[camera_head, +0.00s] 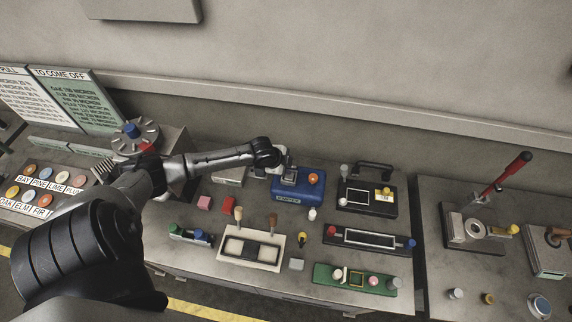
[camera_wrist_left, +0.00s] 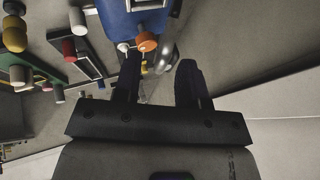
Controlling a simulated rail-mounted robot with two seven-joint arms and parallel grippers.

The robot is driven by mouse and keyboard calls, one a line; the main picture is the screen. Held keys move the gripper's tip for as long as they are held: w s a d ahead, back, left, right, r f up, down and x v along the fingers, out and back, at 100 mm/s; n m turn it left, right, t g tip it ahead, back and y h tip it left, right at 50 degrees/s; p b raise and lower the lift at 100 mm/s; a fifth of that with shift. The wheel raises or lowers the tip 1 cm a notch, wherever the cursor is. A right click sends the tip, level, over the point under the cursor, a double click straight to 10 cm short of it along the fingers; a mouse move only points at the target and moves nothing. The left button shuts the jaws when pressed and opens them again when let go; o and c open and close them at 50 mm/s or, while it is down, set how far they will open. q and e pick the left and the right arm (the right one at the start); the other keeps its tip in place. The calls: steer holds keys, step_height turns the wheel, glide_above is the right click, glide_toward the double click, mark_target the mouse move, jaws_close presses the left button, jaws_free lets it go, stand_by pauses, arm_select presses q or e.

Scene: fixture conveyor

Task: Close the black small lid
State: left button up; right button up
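A black case (camera_head: 354,207) stands right of the blue box in the head view. It has a light window, a yellow knob and a black arched handle (camera_head: 373,166) at its back. I cannot tell for sure which part is the small lid or how far it stands open. My left gripper (camera_wrist_left: 158,70) is open in the left wrist view, with nothing clearly held between its dark fingers. In the head view its arm reaches to just behind the blue box (camera_head: 312,198), left of the black case; the fingertips are hard to make out there. My right gripper is not in view.
A black framed tray (camera_head: 370,239) with red and blue knobs and a green board (camera_head: 323,279) sit in front. A cream fixture (camera_head: 250,247) with wooden handles is at left. A red-handled lever (camera_head: 505,172) stands on the right bench. A wall runs behind.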

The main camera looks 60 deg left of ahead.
arm_select(q)
steer(key=v, duration=1.3)
steer(key=shift+s+r, duration=0.25)
steer(key=shift+r, duration=0.1)
